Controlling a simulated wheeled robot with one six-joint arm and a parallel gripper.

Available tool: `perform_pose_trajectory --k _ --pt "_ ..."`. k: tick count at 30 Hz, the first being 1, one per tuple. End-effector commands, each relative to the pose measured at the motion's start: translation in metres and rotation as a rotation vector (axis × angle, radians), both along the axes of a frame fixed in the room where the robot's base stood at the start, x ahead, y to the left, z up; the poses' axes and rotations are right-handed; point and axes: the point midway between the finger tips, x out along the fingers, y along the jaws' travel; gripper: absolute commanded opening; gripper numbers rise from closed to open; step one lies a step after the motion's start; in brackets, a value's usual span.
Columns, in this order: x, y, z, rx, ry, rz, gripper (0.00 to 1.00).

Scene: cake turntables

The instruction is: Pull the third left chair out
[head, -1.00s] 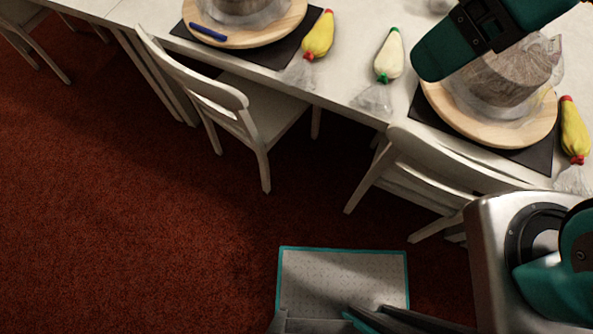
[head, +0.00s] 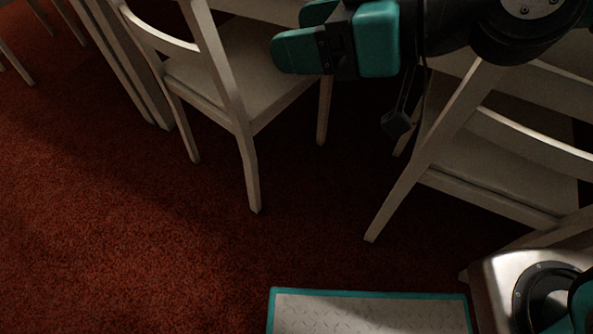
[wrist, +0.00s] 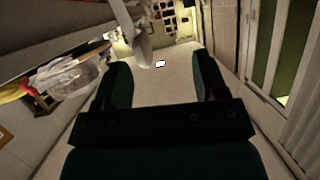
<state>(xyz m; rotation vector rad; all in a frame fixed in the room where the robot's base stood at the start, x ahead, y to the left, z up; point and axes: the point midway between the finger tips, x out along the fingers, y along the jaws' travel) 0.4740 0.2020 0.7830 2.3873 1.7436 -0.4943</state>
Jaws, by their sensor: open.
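A white wooden chair (head: 240,75) stands left of centre in the head view, its backrest facing the carpet. A second white chair (head: 500,165) stands at right, partly cut off. Which of them is the third left chair I cannot tell. My teal gripper (head: 290,32) is open and empty, pointing left, in front of the left chair's seat in the picture. In the wrist view, my gripper's two fingers (wrist: 162,72) are apart with floor between them. A pale chair part (wrist: 141,42) shows beyond the left finger, not between the fingers.
Chair legs (head: 15,65) stand at the far left. Red carpet (head: 100,240) lies open at left and below the chairs. In the wrist view, clear wrapping and a yellow piping bag (wrist: 18,90) show at left.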

Motion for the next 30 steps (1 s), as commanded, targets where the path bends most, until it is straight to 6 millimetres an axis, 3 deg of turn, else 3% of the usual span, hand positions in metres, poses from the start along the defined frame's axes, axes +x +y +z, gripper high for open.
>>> perform_pose_trajectory --k 1,18,24,30 --pt "0.003 0.004 -0.039 0.024 -0.022 -0.006 0.66" --pt "0.044 0.017 -0.221 0.216 -0.270 -0.212 0.66" --pt "0.053 0.015 -0.249 0.233 -0.314 -0.273 0.66" --pt "0.055 0.015 -0.251 0.234 -0.323 -0.288 0.66"
